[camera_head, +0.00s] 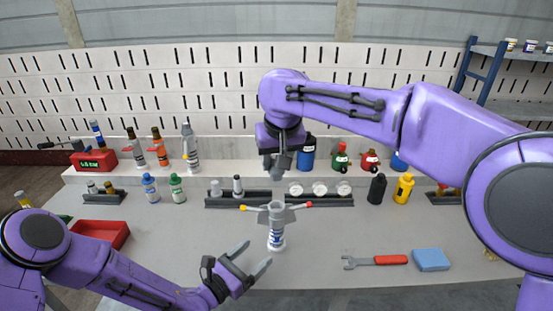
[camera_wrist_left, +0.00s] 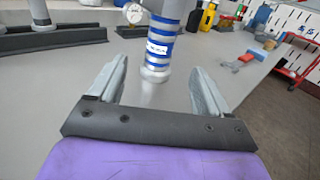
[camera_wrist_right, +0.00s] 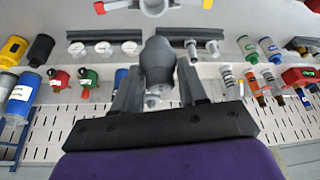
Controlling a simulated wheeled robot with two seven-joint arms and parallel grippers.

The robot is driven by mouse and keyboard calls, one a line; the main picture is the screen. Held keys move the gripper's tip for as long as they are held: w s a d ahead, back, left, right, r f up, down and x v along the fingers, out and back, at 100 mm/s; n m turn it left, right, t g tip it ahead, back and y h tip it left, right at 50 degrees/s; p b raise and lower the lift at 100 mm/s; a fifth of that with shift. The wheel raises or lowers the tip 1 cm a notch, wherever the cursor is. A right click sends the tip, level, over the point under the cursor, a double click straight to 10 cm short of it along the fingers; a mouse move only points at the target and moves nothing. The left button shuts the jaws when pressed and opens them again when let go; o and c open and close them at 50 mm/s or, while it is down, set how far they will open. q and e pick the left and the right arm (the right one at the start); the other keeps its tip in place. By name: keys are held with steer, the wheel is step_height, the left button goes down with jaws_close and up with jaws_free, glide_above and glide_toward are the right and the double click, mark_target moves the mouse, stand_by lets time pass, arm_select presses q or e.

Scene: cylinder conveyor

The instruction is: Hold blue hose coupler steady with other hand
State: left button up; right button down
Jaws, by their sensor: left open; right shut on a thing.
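The blue hose coupler (camera_head: 276,237) stands upright on the table, grey with blue bands and a white label. Two side levers at its top have yellow and red tips. It also shows in the left wrist view (camera_wrist_left: 160,48), ahead of my left fingers. My left gripper (camera_head: 254,257) is open and empty, low in front of the coupler and apart from it. My right gripper (camera_head: 277,168) is above the coupler, shut on a dark grey fitting (camera_wrist_right: 157,60). The fitting is apart from the coupler's top; the head view shows it poorly.
Black racks (camera_head: 225,201) with grey fittings and round gauges (camera_head: 319,189) stand behind the coupler. A red-handled wrench (camera_head: 380,260) and a blue block (camera_head: 431,260) lie to the right. A red tray (camera_head: 102,234) is at left. Bottles line the back. Table around the coupler is clear.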

steer(key=shift+r+p, duration=2.65)
steer(key=shift+p, duration=0.75)
steer(key=shift+f, duration=0.15)
